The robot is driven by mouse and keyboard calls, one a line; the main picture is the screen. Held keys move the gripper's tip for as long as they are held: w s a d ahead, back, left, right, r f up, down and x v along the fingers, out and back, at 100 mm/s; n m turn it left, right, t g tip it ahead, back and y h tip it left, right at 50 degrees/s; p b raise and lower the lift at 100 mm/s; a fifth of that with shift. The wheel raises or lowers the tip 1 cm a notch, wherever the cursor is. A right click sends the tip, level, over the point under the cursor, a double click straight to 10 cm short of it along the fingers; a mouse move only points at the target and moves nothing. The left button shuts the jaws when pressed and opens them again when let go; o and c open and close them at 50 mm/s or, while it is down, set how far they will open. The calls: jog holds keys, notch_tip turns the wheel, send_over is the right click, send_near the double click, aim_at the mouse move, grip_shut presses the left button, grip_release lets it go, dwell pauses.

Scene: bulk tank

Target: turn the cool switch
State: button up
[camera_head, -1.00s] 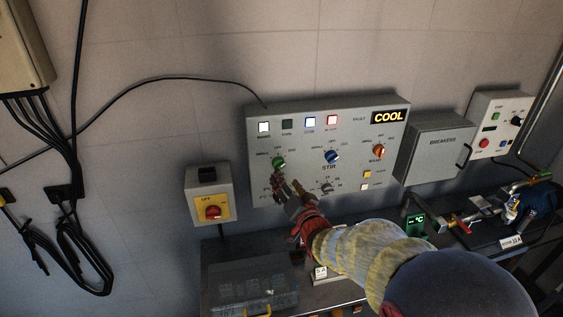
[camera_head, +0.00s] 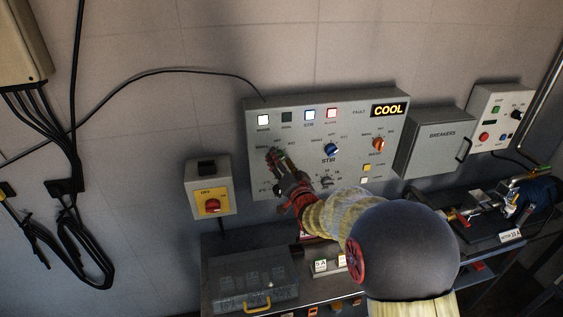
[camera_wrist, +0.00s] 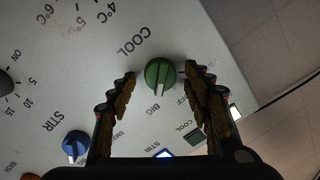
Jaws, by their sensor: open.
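The cool switch is a green knob, seen in the wrist view (camera_wrist: 159,73) beside the printed word COOL. It sits between the two fingers of my gripper (camera_wrist: 160,75), with a gap showing on each side. My gripper is open. In the head view my gripper (camera_head: 273,157) is at the left part of the grey control panel (camera_head: 290,118) and covers the green knob. The blue stir knob shows in the head view (camera_head: 331,149) and in the wrist view (camera_wrist: 75,144), off to one side of the fingers.
An orange knob (camera_head: 378,143) is at the panel's right. The breakers box (camera_head: 436,140) is to the right. A clear case (camera_head: 250,282) stands on the bench below.

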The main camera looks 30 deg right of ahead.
jog(key=shift+c, duration=0.3)
jog(key=c, duration=1.1)
